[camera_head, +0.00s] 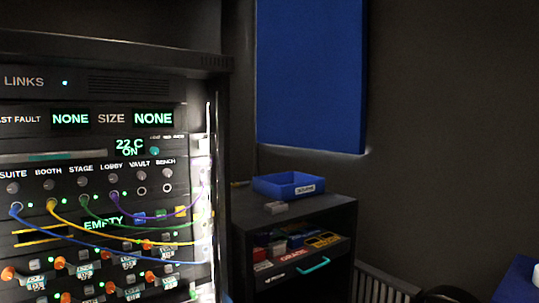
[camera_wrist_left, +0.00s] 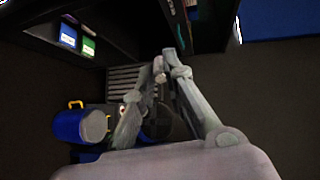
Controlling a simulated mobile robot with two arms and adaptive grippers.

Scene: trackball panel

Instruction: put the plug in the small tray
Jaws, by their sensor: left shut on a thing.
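A small blue open tray (camera_head: 288,186) with a white label on its front stands on the dark cabinet at the right of the rack. Its floor is mostly hidden by its front wall. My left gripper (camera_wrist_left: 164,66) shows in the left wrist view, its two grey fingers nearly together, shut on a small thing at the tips. I take that thing to be the plug (camera_wrist_left: 160,78), but it is tiny and mostly hidden by the fingers. Neither gripper shows in the head view, and I cannot see the right one.
The rack panel (camera_head: 95,155) at left carries several coloured cables. The cabinet (camera_head: 330,212) has an open drawer of coloured items with a teal handle (camera_head: 313,265). A small grey block (camera_head: 276,208) lies before the tray. A blue board (camera_head: 310,75) hangs above.

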